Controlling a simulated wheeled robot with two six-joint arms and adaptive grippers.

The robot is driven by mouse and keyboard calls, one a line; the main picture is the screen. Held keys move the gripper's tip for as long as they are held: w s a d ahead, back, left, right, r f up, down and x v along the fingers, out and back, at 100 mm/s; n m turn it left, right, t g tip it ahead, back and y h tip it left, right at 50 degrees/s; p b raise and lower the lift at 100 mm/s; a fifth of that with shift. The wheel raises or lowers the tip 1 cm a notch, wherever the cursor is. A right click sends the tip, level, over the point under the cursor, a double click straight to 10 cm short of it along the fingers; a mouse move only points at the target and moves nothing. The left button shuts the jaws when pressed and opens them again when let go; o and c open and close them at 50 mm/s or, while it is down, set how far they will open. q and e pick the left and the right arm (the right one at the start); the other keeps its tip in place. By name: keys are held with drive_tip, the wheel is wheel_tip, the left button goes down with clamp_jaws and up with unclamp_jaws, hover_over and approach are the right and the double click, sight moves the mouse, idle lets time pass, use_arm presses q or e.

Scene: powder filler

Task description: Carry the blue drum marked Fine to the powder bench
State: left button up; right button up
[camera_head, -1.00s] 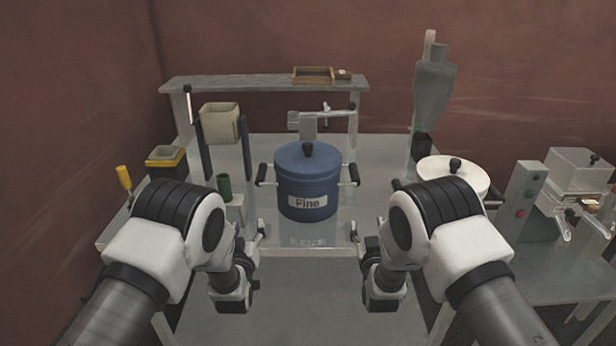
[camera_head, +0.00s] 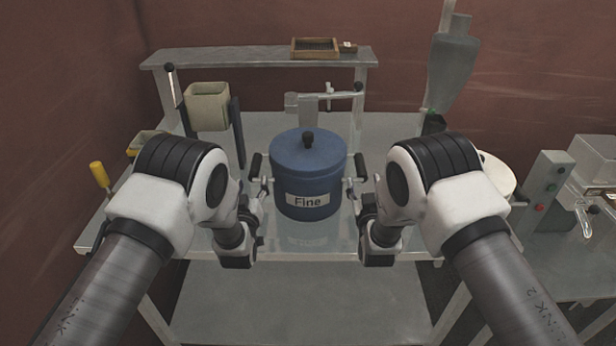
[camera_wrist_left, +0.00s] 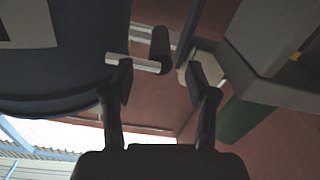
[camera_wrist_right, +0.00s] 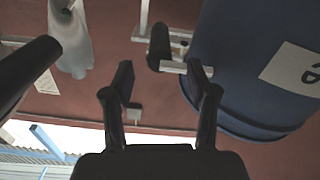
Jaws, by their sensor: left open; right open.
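The blue drum (camera_head: 308,170) marked Fine stands upright on a grey metal bench (camera_head: 390,150), its lid on with a black knob. It has a black side handle at the left (camera_head: 256,166) and one at the right (camera_head: 361,166). My left gripper (camera_head: 260,197) is open beside the left handle; in the left wrist view the handle (camera_wrist_left: 160,48) shows in the gap just past the fingertips. My right gripper (camera_head: 357,197) is open beside the right handle; in the right wrist view that handle (camera_wrist_right: 158,46) also shows past the gap. Neither gripper visibly holds anything.
A raised shelf (camera_head: 265,60) with a wooden tray (camera_head: 316,47) runs behind the drum. A beige bin (camera_head: 208,106) and a yellow-handled tool (camera_head: 99,174) are at the left. A white-lidded container (camera_head: 497,176) and a machine with buttons (camera_head: 545,190) are at the right.

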sight(256, 168)
use_arm(q)
drive_tip(key=w, duration=0.8)
drive_tip(key=shift+f, duration=0.1)
use_arm(e)
drive_tip(key=w, duration=0.8)
drive_tip(key=shift+f, duration=0.1)
use_arm(q)
clamp_jaws()
use_arm(e)
clamp_jaws()
